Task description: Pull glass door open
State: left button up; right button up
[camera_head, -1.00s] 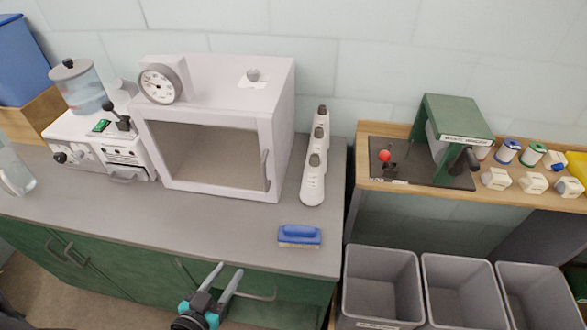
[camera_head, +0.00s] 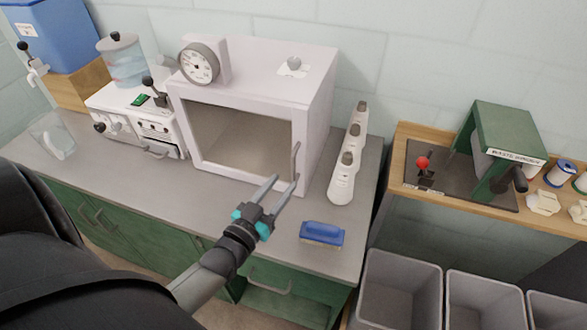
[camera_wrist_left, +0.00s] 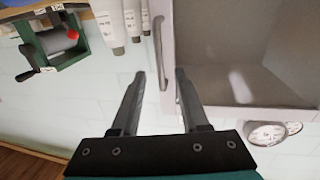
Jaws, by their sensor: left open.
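The white box with a glass door (camera_head: 240,142) stands on the counter at the wall in the head view, its door shut. Its upright handle (camera_head: 295,162) is on the door's right side. My left gripper (camera_head: 285,184) is open and empty, with its fingertips in front of the lower end of the handle. My right gripper is not in view.
A blue brush (camera_head: 322,233) lies on the counter right of my gripper. Grey bins (camera_head: 400,285) are at the lower right. A white machine (camera_head: 140,125) stands to the left.

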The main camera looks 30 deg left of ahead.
aim_at(292, 172)
pick_arm(q)
jog(key=shift+w+a, duration=0.1)
jog(key=shift+w, duration=3)
grip_shut()
